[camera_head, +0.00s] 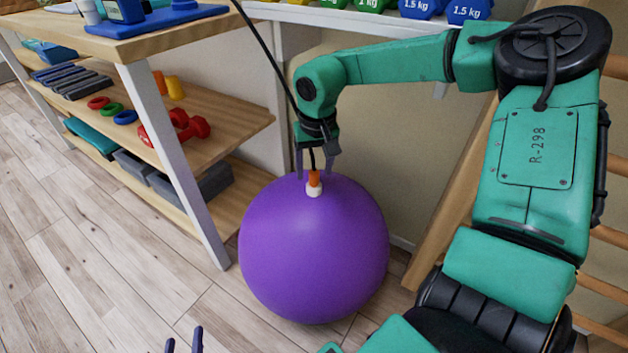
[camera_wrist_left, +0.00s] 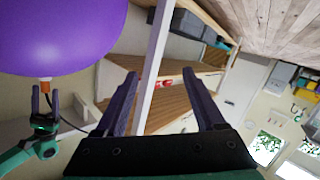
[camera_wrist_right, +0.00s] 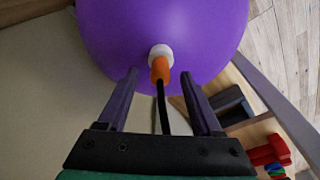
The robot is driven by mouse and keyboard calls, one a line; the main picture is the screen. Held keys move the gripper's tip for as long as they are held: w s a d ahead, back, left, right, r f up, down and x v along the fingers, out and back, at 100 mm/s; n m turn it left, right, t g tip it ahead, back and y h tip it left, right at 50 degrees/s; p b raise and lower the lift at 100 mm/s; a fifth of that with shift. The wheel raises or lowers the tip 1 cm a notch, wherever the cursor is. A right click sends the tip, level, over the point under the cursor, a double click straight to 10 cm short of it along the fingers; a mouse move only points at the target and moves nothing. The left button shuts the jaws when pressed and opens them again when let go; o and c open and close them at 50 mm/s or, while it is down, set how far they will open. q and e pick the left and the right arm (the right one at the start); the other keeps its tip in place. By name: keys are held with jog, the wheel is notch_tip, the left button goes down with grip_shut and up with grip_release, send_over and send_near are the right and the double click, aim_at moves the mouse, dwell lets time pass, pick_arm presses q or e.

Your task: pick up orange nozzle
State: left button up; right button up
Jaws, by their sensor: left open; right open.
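The orange nozzle (camera_head: 314,178) stands in a white plug (camera_head: 313,190) on top of the purple ball (camera_head: 310,250), with a black hose running up from it. In the right wrist view, the nozzle (camera_wrist_right: 160,70) lies between the fingertips of my right gripper (camera_wrist_right: 159,74), with gaps on both sides. My right gripper (camera_head: 312,174) is open and points down at the top of the ball. My left gripper (camera_head: 184,341) is open and empty at the bottom edge of the head view, far from the nozzle. The left wrist view also shows the nozzle (camera_wrist_left: 45,87) near the ball.
A wooden shelf unit (camera_head: 215,120) with white legs stands left of the ball, holding red dumbbells (camera_head: 182,128), coloured rings and grey blocks. Coloured dumbbells (camera_head: 420,8) sit on a rack above. Wooden wall bars (camera_head: 600,240) are at the right. Floor at the lower left is clear.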

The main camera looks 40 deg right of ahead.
notch_tip(320, 180, down, 2)
jog(key=shift+w+b, duration=0.1)
jog(key=shift+b, duration=0.3)
pick_arm(q)
jog(key=w+r+t, duration=0.3)
jog(key=w+r, duration=0.2)
jog(key=r, duration=0.4)
jog(key=shift+w+a+r+t+h, duration=0.3)
pick_arm(e)
grip_shut()
